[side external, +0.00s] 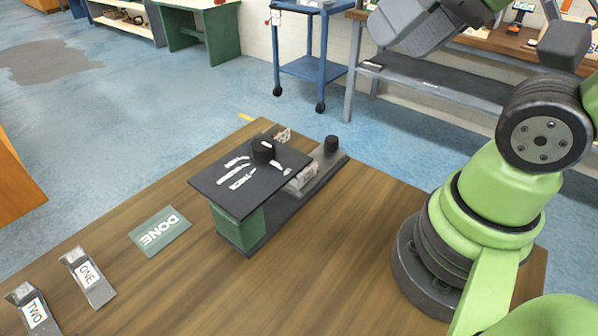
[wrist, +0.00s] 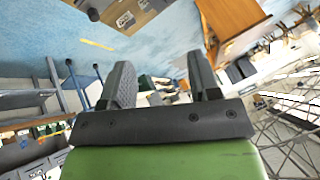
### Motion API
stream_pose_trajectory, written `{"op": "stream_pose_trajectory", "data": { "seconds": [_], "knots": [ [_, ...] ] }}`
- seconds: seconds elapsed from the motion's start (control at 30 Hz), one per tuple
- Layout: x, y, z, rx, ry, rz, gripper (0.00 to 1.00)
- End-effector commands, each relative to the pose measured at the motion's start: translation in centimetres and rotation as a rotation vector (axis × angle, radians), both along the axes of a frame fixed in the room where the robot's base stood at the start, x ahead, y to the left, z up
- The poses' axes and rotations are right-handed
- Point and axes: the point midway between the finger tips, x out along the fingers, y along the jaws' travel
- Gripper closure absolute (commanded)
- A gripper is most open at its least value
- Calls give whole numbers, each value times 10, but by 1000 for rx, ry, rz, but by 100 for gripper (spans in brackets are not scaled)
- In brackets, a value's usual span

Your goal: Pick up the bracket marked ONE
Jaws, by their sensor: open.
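The bracket marked ONE (side external: 88,277) is a grey metal piece with a white label, lying on the wooden table at the lower left in the side external view. The bracket marked TWO (side external: 33,309) lies to its left, nearer the bottom corner. My gripper (wrist: 160,78) shows in the wrist view with its two dark fingers apart and nothing between them. It points out across the room, away from the brackets.
A green mat marked DONE (side external: 160,231) lies to the right of bracket ONE. A black-topped fixture with a green block (side external: 240,228) stands mid-table. Bare wood (side external: 330,250) lies between it and my base. A blue cart (side external: 312,68) stands behind the table.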

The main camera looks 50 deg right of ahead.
Motion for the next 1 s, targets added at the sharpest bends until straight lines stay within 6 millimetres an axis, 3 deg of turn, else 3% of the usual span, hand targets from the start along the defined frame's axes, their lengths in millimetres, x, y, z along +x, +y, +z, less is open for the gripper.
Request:
{"op": "stream_pose_trajectory", "data": {
  "seconds": [0.03, 0.1, 0.13, 0.47, 0.57, 0.77, 1.0],
  "knots": [
    [0, 0, 0, 0, 0, 0, 48],
    [0, 0, 0, 0, 0, 0, 64],
    [0, 0, 0, 0, 0, 0, 66],
    [5, -1, -1, 14, 23, -20, 66],
    [17, -2, -4, 54, 89, -78, 66],
    [62, -14, -26, 195, 305, -301, 66],
    [111, -37, -82, 368, 572, -618, 66]
  ]
}}
